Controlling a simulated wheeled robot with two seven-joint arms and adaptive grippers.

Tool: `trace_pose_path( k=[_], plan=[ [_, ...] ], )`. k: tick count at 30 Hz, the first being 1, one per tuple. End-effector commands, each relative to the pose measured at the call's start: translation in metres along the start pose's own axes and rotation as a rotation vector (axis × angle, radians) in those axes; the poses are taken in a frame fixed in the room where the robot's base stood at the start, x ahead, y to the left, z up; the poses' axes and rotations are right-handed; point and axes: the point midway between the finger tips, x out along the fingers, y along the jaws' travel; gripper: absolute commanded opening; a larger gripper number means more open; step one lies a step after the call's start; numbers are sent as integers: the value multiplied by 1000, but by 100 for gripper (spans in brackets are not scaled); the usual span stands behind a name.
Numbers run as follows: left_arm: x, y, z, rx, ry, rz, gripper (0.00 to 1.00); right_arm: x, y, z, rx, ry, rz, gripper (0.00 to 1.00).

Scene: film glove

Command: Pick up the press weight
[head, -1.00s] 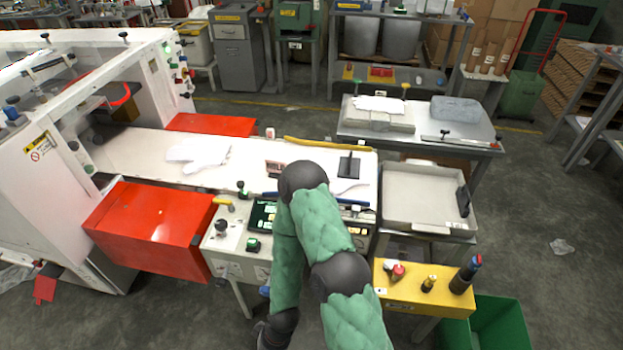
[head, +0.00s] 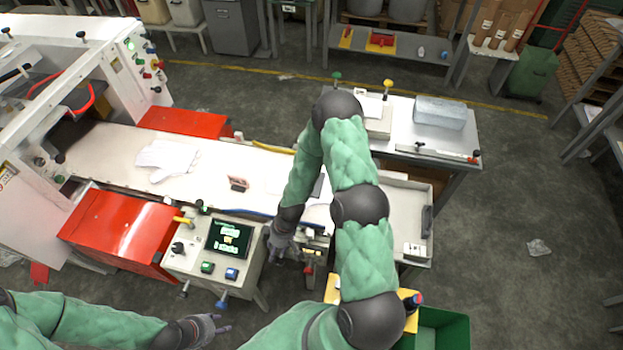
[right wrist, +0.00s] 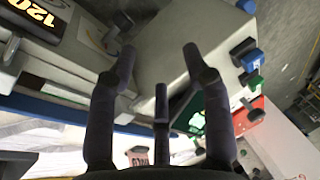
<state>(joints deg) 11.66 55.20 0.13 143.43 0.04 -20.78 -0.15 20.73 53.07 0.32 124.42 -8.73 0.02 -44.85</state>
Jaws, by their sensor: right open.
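I cannot tell for sure which thing is the press weight. A pale grey-blue block (head: 440,112) lies on the grey side table at the back right, clear of both grippers. A dark flat piece (head: 318,188) on the white bed is mostly hidden behind my right arm. My right gripper (head: 281,241) is by the bed's front edge, just right of the control box; in the right wrist view its fingers (right wrist: 157,58) are spread, with nothing between them. My left gripper (head: 219,325) is low at the front, fingers apart and empty.
The control box (head: 190,258) has a lit screen (head: 229,239) and coloured knobs. White gloves (head: 168,158) and a small sign (head: 238,184) lie on the white bed (head: 105,150). A grey tray (head: 412,190), a yellow stand (head: 331,290) and a green bin (head: 445,330) are on the right.

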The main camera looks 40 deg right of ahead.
Motion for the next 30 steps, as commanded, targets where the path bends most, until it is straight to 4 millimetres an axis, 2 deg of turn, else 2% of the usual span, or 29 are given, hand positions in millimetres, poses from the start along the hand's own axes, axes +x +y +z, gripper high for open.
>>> trace_pose_path(
  k=[1, 5, 9, 15, 18, 21, 25, 27, 30],
  plan=[
    [0, 0, 0, 0, -1, 0, 40, -7, 20, -8, -100, 2, 17, 50],
    [0, 0, 0, 0, -1, 0, 40, -28, 70, -22, -414, -25, 46, 50],
    [0, 0, 0, 1, -1, 0, 40, -59, 124, -30, -751, -81, 75, 50],
    [0, 0, 0, 1, -1, 0, 40, -117, 198, -30, -1198, -203, 86, 50],
    [0, 0, 0, 1, -1, 0, 40, -146, 227, -26, -1379, -268, 74, 50],
    [0, 0, 0, 1, 0, 0, 40, -170, 248, -21, -1513, -322, 54, 50],
    [0, 0, 0, 1, 0, 0, 40, -189, 263, -17, -1619, -365, 32, 50],
    [0, 0, 0, 1, 0, 0, 40, -192, 267, -14, -1647, -377, 23, 50],
    [0, 0, 0, 1, 0, 0, 40, -184, 271, -11, -1663, -383, 16, 50]
  ],
)
